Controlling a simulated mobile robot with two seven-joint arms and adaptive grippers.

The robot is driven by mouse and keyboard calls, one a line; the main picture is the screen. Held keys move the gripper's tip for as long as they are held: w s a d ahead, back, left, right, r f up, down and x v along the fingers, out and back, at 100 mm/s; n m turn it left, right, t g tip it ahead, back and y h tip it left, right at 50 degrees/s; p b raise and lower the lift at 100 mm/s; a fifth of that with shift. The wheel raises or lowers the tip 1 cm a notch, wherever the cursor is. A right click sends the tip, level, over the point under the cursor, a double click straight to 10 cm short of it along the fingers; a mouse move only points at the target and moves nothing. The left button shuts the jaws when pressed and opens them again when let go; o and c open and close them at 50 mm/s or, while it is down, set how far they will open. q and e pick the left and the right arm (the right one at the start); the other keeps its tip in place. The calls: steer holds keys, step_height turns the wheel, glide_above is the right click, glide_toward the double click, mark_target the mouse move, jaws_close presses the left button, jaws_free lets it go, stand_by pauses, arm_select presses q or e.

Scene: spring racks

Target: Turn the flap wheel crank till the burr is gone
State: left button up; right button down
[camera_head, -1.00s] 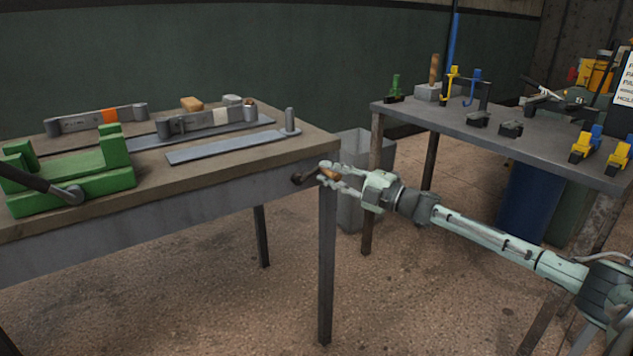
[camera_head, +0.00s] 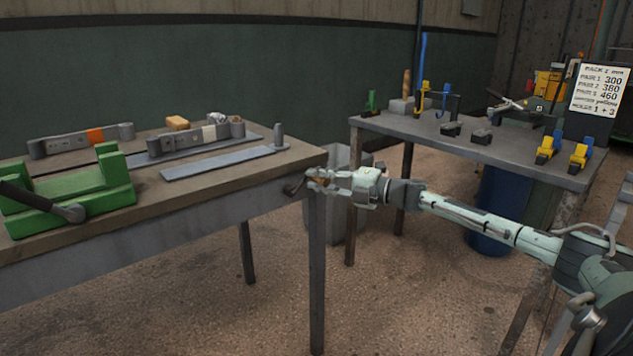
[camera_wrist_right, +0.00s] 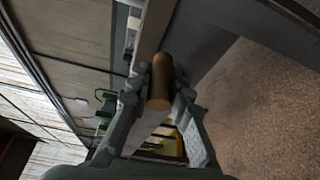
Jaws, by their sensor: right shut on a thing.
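A crank (camera_head: 292,187) with a dark arm sticks out at the right end of the workbench, just below its top. My right gripper (camera_head: 318,180) is shut on its brown cylindrical handle. The handle (camera_wrist_right: 160,85) shows between the two fingers in the right wrist view. A small brownish round part (camera_head: 237,126) sits at the right end of a grey fixture (camera_head: 185,140) on the bench; I cannot tell whether it is the flap wheel. No burr can be made out. My left gripper is not in view.
A green vise-like block (camera_head: 75,200) with a dark lever stands at the bench's left. A flat steel strip (camera_head: 220,163) lies near the front edge. A second table (camera_head: 470,150) with clamps and small blocks is at the right. A grey bin (camera_head: 345,225) stands between the tables.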

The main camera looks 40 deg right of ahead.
steer(key=shift+w+d+r, duration=0.1)
steer(key=shift+d+r, duration=0.2)
steer(key=shift+r, duration=0.1)
steer(key=c, duration=1.4)
jaws_free()
steer(key=shift+o, duration=0.2)
steer(key=shift+a+f, duration=0.2)
steer(key=shift+f, duration=0.05)
steer(key=shift+s+d+f, duration=0.1)
steer(key=shift+s+d, duration=0.05)
steer(key=shift+s, duration=0.35)
steer(key=v, duration=1.1)
steer(key=shift+d, duration=0.15)
